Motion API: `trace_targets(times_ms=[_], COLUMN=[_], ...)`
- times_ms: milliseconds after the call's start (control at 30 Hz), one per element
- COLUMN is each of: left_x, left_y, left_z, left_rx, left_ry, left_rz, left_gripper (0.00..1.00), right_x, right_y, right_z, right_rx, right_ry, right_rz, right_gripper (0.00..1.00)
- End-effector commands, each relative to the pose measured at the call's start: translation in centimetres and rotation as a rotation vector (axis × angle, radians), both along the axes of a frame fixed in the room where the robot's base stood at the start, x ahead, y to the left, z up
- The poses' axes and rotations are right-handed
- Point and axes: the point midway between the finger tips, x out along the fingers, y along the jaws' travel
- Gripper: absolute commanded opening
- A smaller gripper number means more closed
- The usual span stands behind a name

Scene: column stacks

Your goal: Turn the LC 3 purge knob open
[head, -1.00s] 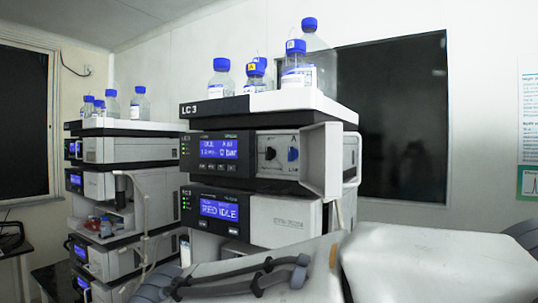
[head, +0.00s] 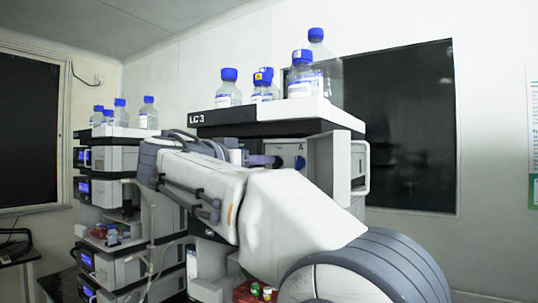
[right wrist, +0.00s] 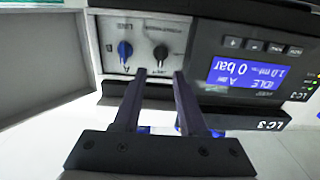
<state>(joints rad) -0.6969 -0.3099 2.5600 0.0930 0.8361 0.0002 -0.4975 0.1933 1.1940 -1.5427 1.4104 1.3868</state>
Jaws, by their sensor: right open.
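The LC 3 stack (head: 272,126) stands in the middle of the head view. In the right wrist view, which looks upside down, its pale panel carries a black knob (right wrist: 160,52) and a blue knob (right wrist: 125,50); their small labels are hard to read. The display (right wrist: 246,72) beside them reads IDLE and 0 bar. My right gripper (right wrist: 158,76) is open and empty, its fingertips apart, with the black knob just beyond the gap. In the head view the right gripper (head: 264,160) is at the panel, left of the blue knob (head: 299,162). My left gripper is out of view.
An open door panel (head: 330,172) juts out right of the knobs. Blue-capped bottles (head: 301,75) stand on top of LC 3. A second stack (head: 112,160) stands to the left. My right arm hides much of LC 3's front.

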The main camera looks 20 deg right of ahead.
Motion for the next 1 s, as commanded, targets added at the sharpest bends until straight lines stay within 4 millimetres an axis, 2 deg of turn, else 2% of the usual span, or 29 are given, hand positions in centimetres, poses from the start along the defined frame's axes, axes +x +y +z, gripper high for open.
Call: trace_targets(times_ms=[33, 100, 300, 667, 700, 800, 1000], left_x=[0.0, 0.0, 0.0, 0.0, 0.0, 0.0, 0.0], left_y=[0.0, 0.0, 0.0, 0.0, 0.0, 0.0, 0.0], left_z=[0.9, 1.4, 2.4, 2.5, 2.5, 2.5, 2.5], left_rx=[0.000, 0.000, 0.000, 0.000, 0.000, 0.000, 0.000], left_ry=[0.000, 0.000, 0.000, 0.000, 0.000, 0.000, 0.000], left_rz=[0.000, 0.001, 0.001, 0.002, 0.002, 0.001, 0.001], left_gripper=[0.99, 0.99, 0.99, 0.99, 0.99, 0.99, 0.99], right_x=[0.6, 1.3, 2.9, 3.4, 3.4, 3.4, 3.3], right_y=[-0.9, -1.9, -3.8, -4.3, -4.3, -4.3, -4.2], right_z=[0.4, 0.4, 0.2, -0.1, -0.1, -0.1, -0.1], right_rx=[0.000, -0.001, 0.000, 0.000, 0.000, 0.000, 0.000], right_ry=[0.002, 0.003, 0.002, 0.003, 0.003, 0.003, 0.003], right_rz=[-0.005, -0.004, -0.001, 0.002, 0.002, 0.002, 0.002], right_gripper=[0.41, 0.41, 0.41, 0.41, 0.37, 0.00, 0.00])
